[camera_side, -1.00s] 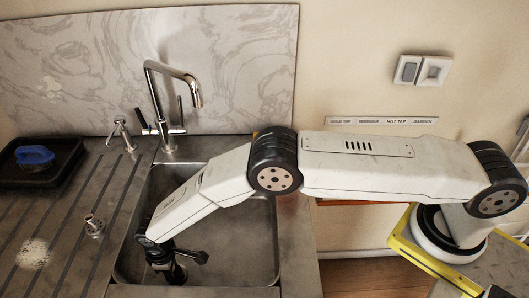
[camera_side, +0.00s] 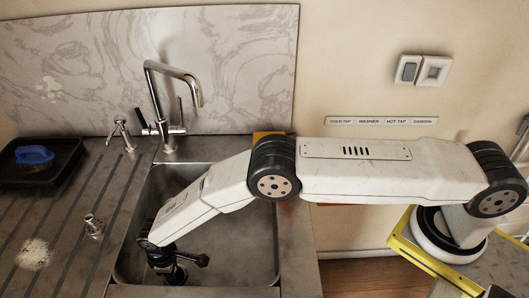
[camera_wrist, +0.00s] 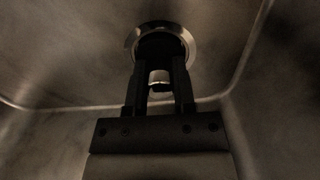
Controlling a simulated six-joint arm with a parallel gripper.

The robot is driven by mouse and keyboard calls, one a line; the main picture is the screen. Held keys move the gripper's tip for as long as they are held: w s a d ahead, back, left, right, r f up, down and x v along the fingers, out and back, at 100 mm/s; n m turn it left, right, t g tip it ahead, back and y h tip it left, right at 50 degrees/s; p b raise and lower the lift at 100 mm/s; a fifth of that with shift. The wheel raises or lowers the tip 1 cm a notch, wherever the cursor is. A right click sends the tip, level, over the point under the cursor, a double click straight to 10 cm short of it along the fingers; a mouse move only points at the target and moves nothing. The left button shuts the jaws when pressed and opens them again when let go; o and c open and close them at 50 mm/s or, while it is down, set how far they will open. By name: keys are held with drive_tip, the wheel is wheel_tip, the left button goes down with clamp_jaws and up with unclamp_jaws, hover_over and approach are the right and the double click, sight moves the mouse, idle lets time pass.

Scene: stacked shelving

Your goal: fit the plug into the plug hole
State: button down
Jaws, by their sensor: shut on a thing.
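My gripper (camera_side: 176,272) is down inside the sink basin, at its left front part. In the wrist view my gripper (camera_wrist: 161,68) has its two black fingers close together, shut on the plug (camera_wrist: 158,78), of which a small pale metal part shows between them. The plug hole (camera_wrist: 133,38) is a bright metal ring around a dark centre, just beyond the fingertips and overlapped by them. The dark centre may be the opening or part of the plug; I cannot tell. Whether the plug touches the ring is also unclear.
The steel sink (camera_side: 235,262) has walls close on the gripper's left and front. A tall tap (camera_side: 170,72) stands behind the basin. A small metal fitting (camera_side: 93,226) stands on the draining board, with a blue brush (camera_side: 35,154) in a black tray further back.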

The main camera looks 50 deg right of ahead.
drive_tip(key=shift+f, duration=0.4)
drive_tip(key=shift+c, duration=1.8)
unclamp_jaws()
drive_tip(key=shift+r, duration=0.15)
drive_tip(key=shift+r, duration=3.75)
